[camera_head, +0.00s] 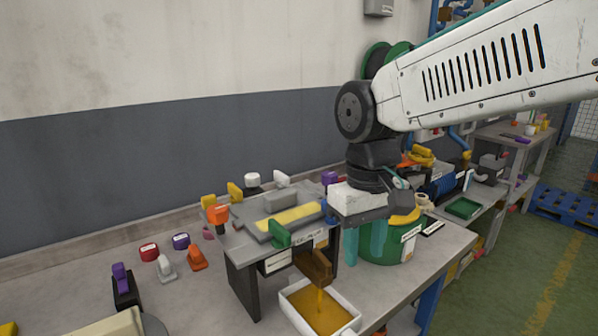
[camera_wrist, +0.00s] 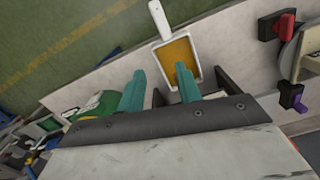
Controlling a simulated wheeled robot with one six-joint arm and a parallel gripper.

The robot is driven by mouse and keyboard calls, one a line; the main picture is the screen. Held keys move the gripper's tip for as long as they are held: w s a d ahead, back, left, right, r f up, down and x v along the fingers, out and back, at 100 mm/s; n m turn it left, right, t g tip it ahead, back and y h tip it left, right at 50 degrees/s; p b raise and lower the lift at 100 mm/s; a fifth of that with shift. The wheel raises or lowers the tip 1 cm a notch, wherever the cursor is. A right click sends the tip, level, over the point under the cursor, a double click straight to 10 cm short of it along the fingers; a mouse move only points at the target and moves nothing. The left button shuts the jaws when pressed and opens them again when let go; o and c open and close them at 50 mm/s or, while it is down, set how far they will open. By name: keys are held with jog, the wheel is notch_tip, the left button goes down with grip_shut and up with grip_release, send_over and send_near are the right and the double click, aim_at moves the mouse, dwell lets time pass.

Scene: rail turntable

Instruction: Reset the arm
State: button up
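My gripper (camera_head: 364,246) hangs from my arm with its fingers pointing down, over the right part of the bench in the head view. Its two teal fingers stand apart with nothing seen held between them. The wrist view also shows the gripper (camera_wrist: 160,88) with a clear gap between its fingers. In the head view the fingers are in front of or beside a green drum (camera_head: 408,243) with a yellow top; I cannot tell whether they touch it. The grey turntable stand (camera_head: 243,285) is just left of the fingers.
A white tray (camera_head: 345,325) holding orange material sits below a brown spout (camera_head: 314,266) at the bench front. Orange (camera_head: 196,258), red (camera_head: 149,252) and purple (camera_head: 181,241) pieces lie on the left bench. A blue pallet (camera_head: 565,206) lies on the floor at right.

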jog(key=s+d+f+m+t, duration=0.2)
jog(key=s+d+m, duration=0.2)
jog(key=s+d, duration=1)
jog(key=shift+d+m, duration=0.3)
jog(key=shift+d, duration=0.3)
jog(key=shift+s+f, duration=0.1)
dwell(4.9)
